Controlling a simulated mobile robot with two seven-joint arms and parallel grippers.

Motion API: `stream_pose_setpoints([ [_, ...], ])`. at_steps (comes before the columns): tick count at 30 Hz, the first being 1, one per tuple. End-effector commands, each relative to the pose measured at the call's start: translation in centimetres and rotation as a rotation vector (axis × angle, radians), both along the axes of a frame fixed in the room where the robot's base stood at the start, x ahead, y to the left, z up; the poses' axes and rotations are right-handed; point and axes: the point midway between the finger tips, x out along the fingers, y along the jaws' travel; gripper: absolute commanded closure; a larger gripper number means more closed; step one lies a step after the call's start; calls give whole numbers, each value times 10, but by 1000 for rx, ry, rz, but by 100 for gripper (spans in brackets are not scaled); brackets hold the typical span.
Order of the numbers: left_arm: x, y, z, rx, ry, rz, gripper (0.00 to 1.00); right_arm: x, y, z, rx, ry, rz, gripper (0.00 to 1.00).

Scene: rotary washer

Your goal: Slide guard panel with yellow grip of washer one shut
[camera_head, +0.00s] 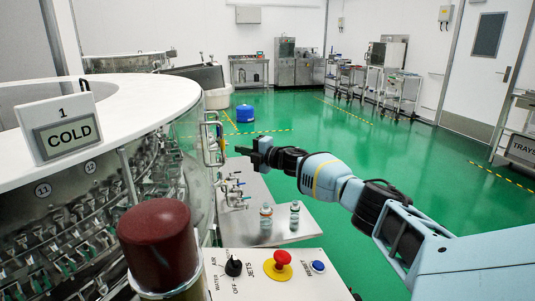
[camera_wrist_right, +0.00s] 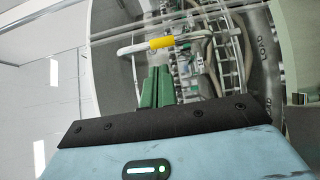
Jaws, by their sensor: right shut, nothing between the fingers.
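Washer one (camera_head: 110,110) is the large round machine at the left of the head view, with a "1 COLD" sign. Its clear curved guard panel (camera_head: 195,150) has an upright handle at its right edge, with a yellow grip (camera_head: 222,144). In the right wrist view the yellow grip (camera_wrist_right: 161,43) sits on a white bar just beyond my fingertips. My right gripper (camera_head: 252,153) is shut and empty, a little right of the grip in the head view. Its green fingers show in the right wrist view (camera_wrist_right: 155,88), apparently apart from the bar. My left gripper is out of view.
A metal side shelf (camera_head: 255,205) with taps and two small bottles (camera_head: 266,216) lies below my right gripper. A control panel (camera_head: 270,270) with a red button and a dark red cylinder (camera_head: 158,245) stand in front. Green floor (camera_head: 330,130) is open to the right.

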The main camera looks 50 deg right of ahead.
Motion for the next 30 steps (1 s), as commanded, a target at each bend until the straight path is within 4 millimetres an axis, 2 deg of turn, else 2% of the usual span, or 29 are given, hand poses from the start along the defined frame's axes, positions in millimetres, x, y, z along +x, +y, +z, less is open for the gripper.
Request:
stream_pose_setpoints([
  [7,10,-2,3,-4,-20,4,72,-32,-8,-3,-3,7,4,100],
  [15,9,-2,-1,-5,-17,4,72,-60,-17,-5,-2,8,2,100],
  [21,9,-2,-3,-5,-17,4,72,-71,-20,-4,-3,6,3,100],
  [30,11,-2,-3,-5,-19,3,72,-75,-21,-3,-1,4,4,100],
])
